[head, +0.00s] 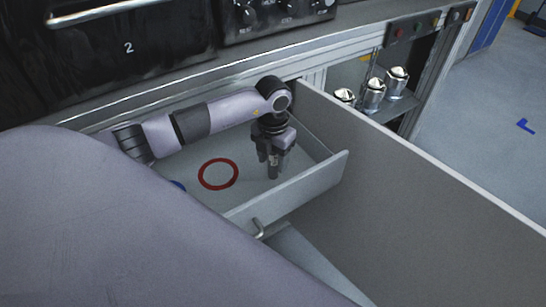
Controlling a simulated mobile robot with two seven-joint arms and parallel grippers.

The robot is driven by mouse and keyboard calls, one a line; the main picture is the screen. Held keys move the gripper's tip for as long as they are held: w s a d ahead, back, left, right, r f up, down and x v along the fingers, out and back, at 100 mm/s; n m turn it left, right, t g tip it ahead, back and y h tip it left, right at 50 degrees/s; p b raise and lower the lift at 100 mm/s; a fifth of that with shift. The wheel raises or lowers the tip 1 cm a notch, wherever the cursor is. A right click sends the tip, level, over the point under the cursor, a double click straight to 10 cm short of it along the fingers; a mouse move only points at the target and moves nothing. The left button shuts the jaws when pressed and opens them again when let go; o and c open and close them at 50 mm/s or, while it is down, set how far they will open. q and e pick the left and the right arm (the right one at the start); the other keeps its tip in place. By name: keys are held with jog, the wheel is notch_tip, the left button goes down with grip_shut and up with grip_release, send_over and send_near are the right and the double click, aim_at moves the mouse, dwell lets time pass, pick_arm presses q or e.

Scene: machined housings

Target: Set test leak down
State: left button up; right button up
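My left gripper (274,160) points down inside the open grey drawer (287,193), near its right side. Its fingers are dark, and a small grey upright piece shows among them, low down. This may be the test leak, but it is too small to tell it from the fingers, or whether the fingers are shut on it. The gripper is to the right of a red ring (218,174) marked on the drawer floor, not over it. My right gripper is not in view.
A blue thing (178,185) is partly hidden at the drawer's left. A tall grey panel (400,185) stands right of the drawer. Beyond it, silver capped cylinders (374,91) stand on a shelf. A black control panel (285,12) is behind. The drawer floor around the ring is clear.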

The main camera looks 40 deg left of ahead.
pick_arm(q)
notch_tip(320, 180, up, 12)
jog(key=shift+r, duration=0.15)
dwell(0.5)
dwell(0.5)
